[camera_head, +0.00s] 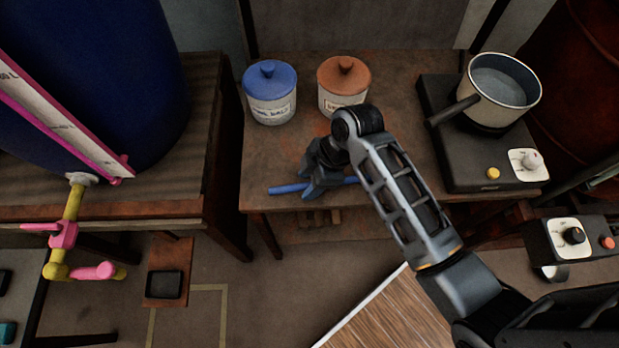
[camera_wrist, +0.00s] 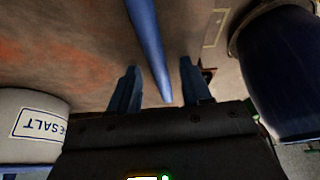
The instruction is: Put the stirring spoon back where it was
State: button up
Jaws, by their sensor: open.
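The stirring spoon shows as a thin blue rod (camera_head: 286,189) lying near the front edge of the wooden table, running roughly left to right. My gripper (camera_head: 319,190) is over its middle and hides part of it. In the wrist view the blue rod (camera_wrist: 147,42) runs between my two spread fingers, with a visible gap on either side. My gripper (camera_wrist: 160,75) is open and not closed on the rod. I cannot tell which end is the spoon's bowl.
Behind stand a blue-lidded jar (camera_head: 270,97) labelled salt and an orange-lidded jar (camera_head: 342,88). A pot (camera_head: 500,90) sits on a hot plate (camera_head: 470,172) at the right. A large blue vat (camera_head: 95,80) stands left. The table's (camera_head: 262,165) front edge is close.

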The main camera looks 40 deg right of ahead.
jog(key=shift+v, duration=3.9)
jog(key=shift+s+a+f, duration=0.15)
jog(key=shift+s+f, duration=0.15)
jog(key=s+a+m+t+h, duration=0.25)
jog(key=s+m+t, duration=0.45)
jog(key=s, duration=0.6)
jog(key=s+r+m+t, duration=0.2)
jog(key=s+r, duration=0.3)
jog(key=r, duration=0.4)
jog(key=s+r+m+t+h, duration=0.1)
jog(key=s+r+m+t, duration=0.2)
jog(key=r, duration=0.6)
jog(key=s+d, duration=0.1)
jog(key=s, duration=0.1)
jog(key=shift+s, duration=0.4)
